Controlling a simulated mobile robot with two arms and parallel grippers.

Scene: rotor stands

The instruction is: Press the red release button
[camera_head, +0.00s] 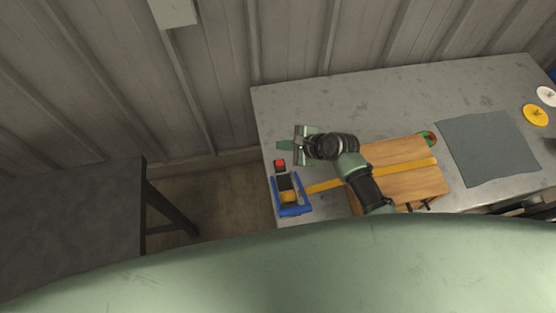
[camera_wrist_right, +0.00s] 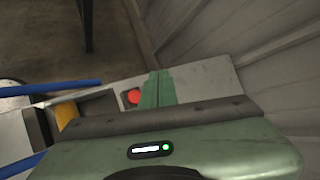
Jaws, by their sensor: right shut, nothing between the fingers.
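The red release button (camera_head: 280,162) sits on a dark base at the left end of the grey table, just behind a blue-framed fixture (camera_head: 291,210). In the right wrist view the red button (camera_wrist_right: 133,97) shows just left of my fingers. My right gripper (camera_head: 283,145) is shut and empty, with its green fingertips pointing left. In the head view it appears slightly behind the button. In the right wrist view its closed fingers (camera_wrist_right: 158,88) appear beside the button; I cannot tell their height above it. My left gripper is not in view.
A yellow part (camera_head: 289,196) sits in the blue fixture. A wooden board (camera_head: 405,182) with a yellow strip lies under my right arm. A grey mat (camera_head: 488,147), a yellow disc (camera_head: 535,115) and a white disc (camera_head: 547,96) lie at right. A corrugated wall (camera_head: 300,40) stands behind.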

